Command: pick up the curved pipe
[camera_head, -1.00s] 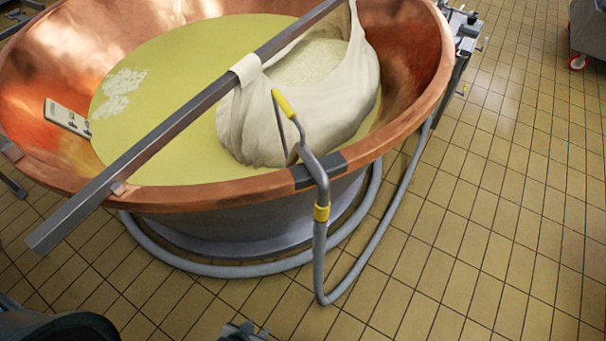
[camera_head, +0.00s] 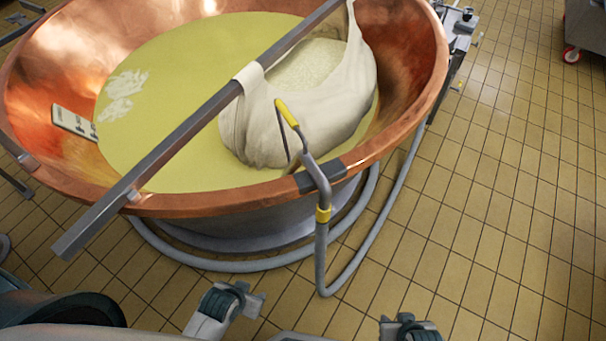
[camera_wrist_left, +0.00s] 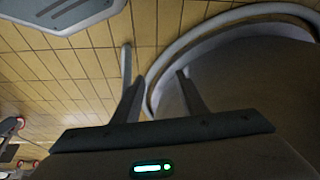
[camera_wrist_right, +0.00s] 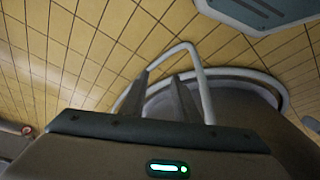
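The curved pipe (camera_head: 323,188) is grey metal with a yellow grip at its upper end and a yellow band lower down. It hangs over the near rim of the copper vat (camera_head: 225,205), by a dark clip, and runs down into a grey hose (camera_head: 343,283). My left gripper (camera_head: 232,298) is low in front of the vat, left of the pipe, open and empty. My right gripper (camera_head: 408,325) is at the bottom edge, right of and nearer than the pipe, open and empty. Grey hose shows beyond the fingers in the right wrist view (camera_wrist_right: 203,85).
A metal bar (camera_head: 190,140) crosses the vat and carries a white cloth bundle (camera_head: 255,135) in yellow liquid. Hose loops around the vat's base. Tiled floor (camera_head: 480,230) to the right is clear. A wheeled grey cart (camera_head: 588,30) stands far right.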

